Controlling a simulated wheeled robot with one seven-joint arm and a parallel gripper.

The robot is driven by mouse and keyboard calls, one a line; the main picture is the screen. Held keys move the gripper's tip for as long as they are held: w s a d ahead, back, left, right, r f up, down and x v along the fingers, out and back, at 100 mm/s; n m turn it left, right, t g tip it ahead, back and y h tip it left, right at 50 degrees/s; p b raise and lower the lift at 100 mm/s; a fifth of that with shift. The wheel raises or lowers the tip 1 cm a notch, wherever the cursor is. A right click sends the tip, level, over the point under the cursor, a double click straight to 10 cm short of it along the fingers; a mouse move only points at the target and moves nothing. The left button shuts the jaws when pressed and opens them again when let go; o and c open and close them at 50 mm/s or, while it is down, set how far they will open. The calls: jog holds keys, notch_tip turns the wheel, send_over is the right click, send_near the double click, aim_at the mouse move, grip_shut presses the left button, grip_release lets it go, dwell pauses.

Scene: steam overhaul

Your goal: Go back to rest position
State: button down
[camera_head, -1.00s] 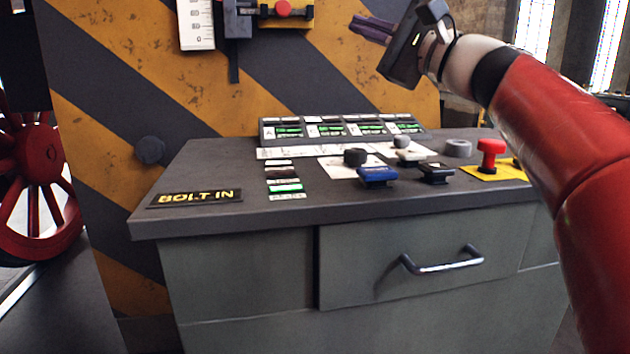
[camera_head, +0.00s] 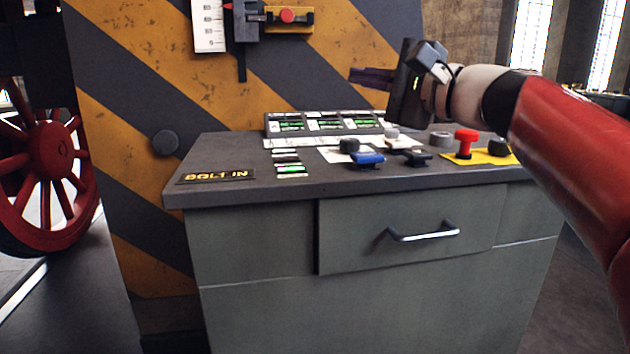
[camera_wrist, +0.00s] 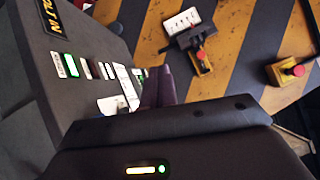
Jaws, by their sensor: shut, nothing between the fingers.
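My gripper (camera_head: 354,76) is raised above the right part of the grey control cabinet's top (camera_head: 235,155). Its purple fingers point left in the head view and are together with nothing between them. In the wrist view the shut fingers (camera_wrist: 160,84) stand in front of the cabinet top and the striped wall. My red and white arm reaches in from the right. The gripper touches nothing that I can see.
The cabinet carries a blue switch (camera_head: 367,159), a red button (camera_head: 466,138), several knobs and a green-lit panel (camera_head: 325,122). Its drawer handle (camera_head: 423,236) sticks out in front. A striped wall (camera_head: 190,85) stands behind; a red wheel (camera_head: 50,165) stands left.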

jog(key=s+d+f+n+g+h, duration=0.2)
jog(key=s+f, duration=0.5)
jog(key=f, duration=0.5)
jog(key=s+d+f+n+g+h+p, duration=0.1)
jog(key=s+f+n+h, duration=0.4)
jog(key=f, duration=0.8)
jog(key=s+d+f+n+g+h, duration=0.4)
jog(key=s+f+h, duration=0.3)
jog(key=s+f, duration=0.4)
notch_tip(320, 180, down, 2)
jog(key=shift+d+f+p, duration=0.15)
jog(key=shift+d+p, duration=0.15)
jog(key=shift+p, duration=0.1)
jog(key=shift+s, duration=0.1)
